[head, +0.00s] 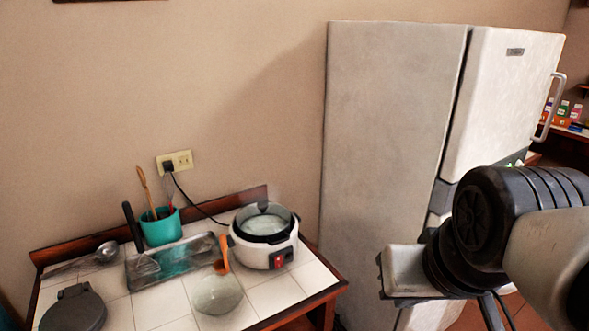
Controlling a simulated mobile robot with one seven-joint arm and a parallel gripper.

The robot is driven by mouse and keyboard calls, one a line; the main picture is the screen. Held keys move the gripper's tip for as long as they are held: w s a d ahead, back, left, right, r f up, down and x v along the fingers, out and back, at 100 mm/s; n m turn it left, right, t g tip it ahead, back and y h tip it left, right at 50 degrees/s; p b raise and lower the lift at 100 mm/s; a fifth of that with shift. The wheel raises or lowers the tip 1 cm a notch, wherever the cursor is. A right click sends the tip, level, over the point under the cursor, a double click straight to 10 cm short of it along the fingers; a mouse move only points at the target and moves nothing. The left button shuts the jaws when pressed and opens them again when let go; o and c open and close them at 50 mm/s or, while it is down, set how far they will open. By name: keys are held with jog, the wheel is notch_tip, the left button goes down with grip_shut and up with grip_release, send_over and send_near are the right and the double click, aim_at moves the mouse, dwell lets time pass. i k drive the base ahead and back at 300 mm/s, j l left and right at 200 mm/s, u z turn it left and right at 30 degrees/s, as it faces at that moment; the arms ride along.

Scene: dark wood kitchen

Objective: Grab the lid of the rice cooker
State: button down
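The rice cooker (280,258) is white with a dark rim and a red switch on its front. It stands at the right end of the tiled counter. Its lid (266,221) is clear glass with a dark knob on top and rests over the cooker's opening. I cannot tell how closely it is seated. My arm is at the right, in front of the fridge, well to the right of the cooker and apart from it. My gripper's fingers cannot be made out clearly at the lower right, so its opening is unclear.
A cord (195,205) runs to the wall outlet. The fridge (390,130) stands right.

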aim_at(260, 218)
jog(key=i+l+u, duration=0.1)
jog(key=i+u, duration=0.3)
jog(key=i+l+u, duration=0.2)
jog(key=u, duration=0.15)
jog(key=i+l+u, duration=0.25)
jog(key=u, duration=0.15)
